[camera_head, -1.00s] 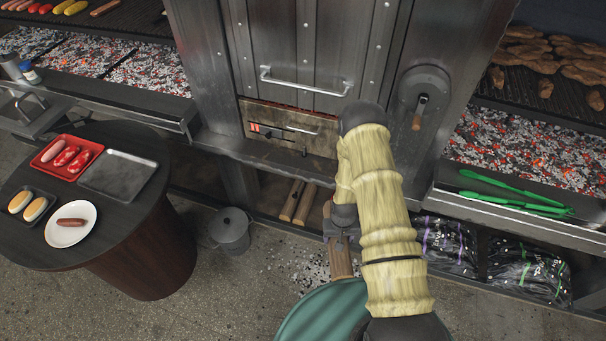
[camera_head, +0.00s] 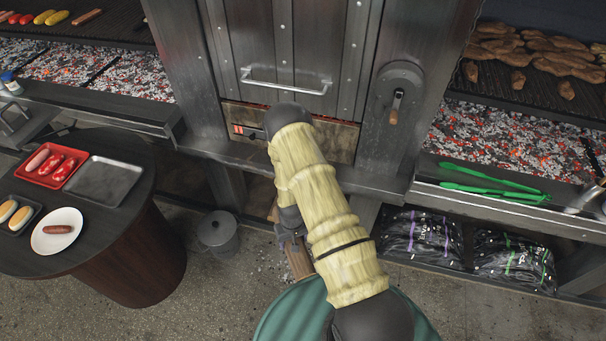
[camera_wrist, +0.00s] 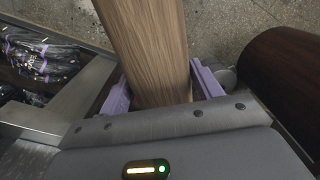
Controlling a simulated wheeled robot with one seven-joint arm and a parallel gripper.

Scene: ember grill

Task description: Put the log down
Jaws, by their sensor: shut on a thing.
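The log (camera_wrist: 150,50) is a long piece of brown wood. In the wrist view it stands between the two purple fingers of my gripper (camera_wrist: 160,88), which is shut on it. In the head view my gripper (camera_head: 291,240) is low, in front of the lower shelf of the grill, and the log (camera_head: 299,262) shows below it. My arm hides much of the log and part of the shelf. The floor lies beyond the log in the wrist view.
A dark round table (camera_head: 95,250) with trays and a plate stands at the left. A grey lidded pot (camera_head: 218,233) sits on the floor beside it. Charcoal bags (camera_head: 418,236) lie on the lower shelf at the right. Green tongs (camera_head: 490,184) lie on the ledge above.

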